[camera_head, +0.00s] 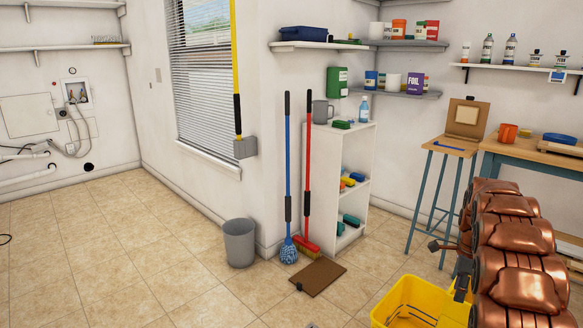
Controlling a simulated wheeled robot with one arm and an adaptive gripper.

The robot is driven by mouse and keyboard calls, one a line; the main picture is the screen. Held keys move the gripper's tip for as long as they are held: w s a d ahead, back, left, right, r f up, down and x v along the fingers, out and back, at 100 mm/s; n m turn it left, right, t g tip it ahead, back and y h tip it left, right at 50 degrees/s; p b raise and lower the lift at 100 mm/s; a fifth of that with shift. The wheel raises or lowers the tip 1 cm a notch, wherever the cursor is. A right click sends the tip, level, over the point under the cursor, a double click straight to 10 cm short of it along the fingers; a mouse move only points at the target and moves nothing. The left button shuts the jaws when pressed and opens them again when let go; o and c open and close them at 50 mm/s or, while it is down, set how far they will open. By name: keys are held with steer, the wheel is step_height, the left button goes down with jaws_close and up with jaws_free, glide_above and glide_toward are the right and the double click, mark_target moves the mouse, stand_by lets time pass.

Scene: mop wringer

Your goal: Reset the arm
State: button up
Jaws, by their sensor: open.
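My copper-coloured arm (520,245) stands at the lower right, its links stacked one above another. I cannot make out my gripper or its fingers in this view. A yellow mop bucket (392,301) stands on the floor at the bottom right, partly cut off by the frame and partly hidden by my arm. A dark bracket (461,284) shows at its right side. A dark handle-like piece (440,244) sticks out left of my arm; what it joins is hidden. A blue-handled mop (288,190) leans upright against the wall corner.
A red broom (308,180) leans beside the mop, near a grey bin (239,243) and a brown board (321,276) on the floor. A white shelf unit (352,152), a stool (424,185) and a workbench (540,158) stand behind. The tiled floor at left is mostly clear.

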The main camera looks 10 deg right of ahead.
steer(key=s+a+r+n, duration=0.3)
steer(key=s+a+n, duration=0.1)
steer(key=a, duration=0.4)
steer(key=s+a+r+n+g, duration=0.1)
steer(key=s+a+r+n, duration=0.3)
steer(key=a, duration=0.4)
steer(key=s+a+r+n, duration=0.1)
steer(key=s+a+n, duration=0.35)
steer(key=a, duration=0.35)
steer(key=s+a+n+g, duration=0.1)
steer(key=s+a+n, duration=0.3)
steer(key=s, duration=0.4)
steer(key=s+a+f+n, duration=0.1)
steer(key=s+a+n, duration=0.35)
steer(key=s, duration=0.25)
steer(key=s+a+n+g, duration=0.1)
steer(key=s+a+n, duration=0.35)
steer(key=s, duration=0.35)
step_height(320, 180, up, 26)
steer(key=t+p, duration=0.1)
steer(key=p, duration=2.4)
steer(key=shift+s+d+t, duration=0.2)
steer(key=shift+t, duration=0.1)
